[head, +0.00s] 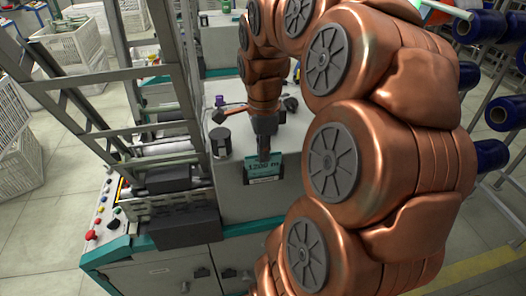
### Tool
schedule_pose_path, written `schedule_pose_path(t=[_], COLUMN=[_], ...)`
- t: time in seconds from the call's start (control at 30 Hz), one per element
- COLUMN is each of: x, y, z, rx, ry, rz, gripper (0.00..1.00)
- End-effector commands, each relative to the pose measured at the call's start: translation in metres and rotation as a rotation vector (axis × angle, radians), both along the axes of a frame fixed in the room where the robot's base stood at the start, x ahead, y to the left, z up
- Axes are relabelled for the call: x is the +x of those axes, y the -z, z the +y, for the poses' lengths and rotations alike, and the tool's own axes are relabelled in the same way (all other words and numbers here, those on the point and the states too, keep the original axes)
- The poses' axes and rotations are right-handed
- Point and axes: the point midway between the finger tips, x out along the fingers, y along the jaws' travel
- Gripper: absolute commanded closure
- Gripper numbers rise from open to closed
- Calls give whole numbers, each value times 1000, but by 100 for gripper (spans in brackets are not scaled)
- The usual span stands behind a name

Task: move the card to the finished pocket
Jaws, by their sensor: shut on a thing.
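The card (262,169) is a small teal panel with dark lettering that looks like "1200 m". It is upright against the front face of the grey machine housing, with a dark holder strip (264,181) along its lower edge. My gripper (264,155) points down from above and is shut on the card's upper part. The fingertips cover part of the card. I cannot tell whether the card's lower edge sits inside the strip or in front of it. No pocket label can be read.
My copper arm fills the right half of the view and hides much behind it. A dark cylinder (220,141) stands on the housing top left of the gripper. A metal frame (125,110) and button panel (100,213) are at left. Blue spools (491,154) hang at right.

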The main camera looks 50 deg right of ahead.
Motion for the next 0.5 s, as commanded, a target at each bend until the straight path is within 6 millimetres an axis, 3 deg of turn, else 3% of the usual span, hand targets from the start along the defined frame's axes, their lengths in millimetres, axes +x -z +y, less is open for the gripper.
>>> schedule_pose_path(t=[0.5], x=[0], y=[-50], z=[0], rx=[0], ry=[-1], rz=[0], gripper=[100])
